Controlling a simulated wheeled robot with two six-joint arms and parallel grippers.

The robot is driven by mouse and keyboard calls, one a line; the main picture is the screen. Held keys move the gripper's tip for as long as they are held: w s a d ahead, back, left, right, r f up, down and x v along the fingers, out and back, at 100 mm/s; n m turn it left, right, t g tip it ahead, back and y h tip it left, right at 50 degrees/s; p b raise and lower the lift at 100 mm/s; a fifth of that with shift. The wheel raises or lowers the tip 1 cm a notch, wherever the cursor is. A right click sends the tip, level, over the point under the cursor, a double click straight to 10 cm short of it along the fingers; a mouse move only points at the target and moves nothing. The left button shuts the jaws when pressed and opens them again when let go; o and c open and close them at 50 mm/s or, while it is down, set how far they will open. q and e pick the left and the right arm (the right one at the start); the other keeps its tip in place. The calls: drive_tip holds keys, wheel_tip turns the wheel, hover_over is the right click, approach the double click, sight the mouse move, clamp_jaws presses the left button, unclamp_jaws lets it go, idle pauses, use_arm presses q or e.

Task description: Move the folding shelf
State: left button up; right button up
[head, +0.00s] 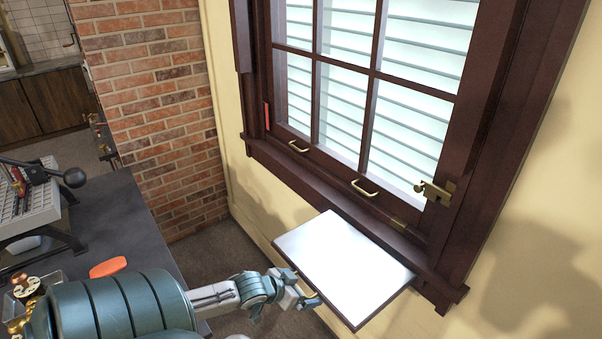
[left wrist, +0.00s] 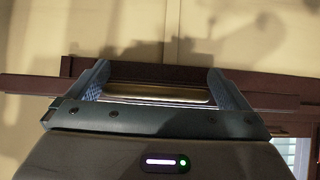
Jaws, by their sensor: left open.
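The folding shelf (head: 345,262) is a flat white panel with a dark edge. It stands out roughly level below the window sill. My left gripper (head: 307,299) is at the shelf's near left edge in the head view. In the left wrist view its two fingers (left wrist: 160,85) are spread apart. A dark brown edge and a lighter strip show between and beyond them. I cannot tell whether the fingers touch the shelf. My right gripper is not in view.
The dark wooden window (head: 370,90) has brass handles, a latch (head: 435,192) and a projecting sill (head: 330,208). A brick wall (head: 155,110) is at the left. A dark worktable (head: 115,225) holds an orange object (head: 108,267) and a grey rack. Floor shows between table and wall.

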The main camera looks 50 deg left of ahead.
use_arm(q)
drive_tip(key=shift+d+r, duration=0.1)
drive_tip(key=shift+r, duration=0.1)
drive_tip(key=p+v, duration=0.6)
drive_tip(key=v, duration=0.4)
drive_tip(key=shift+s, duration=0.3)
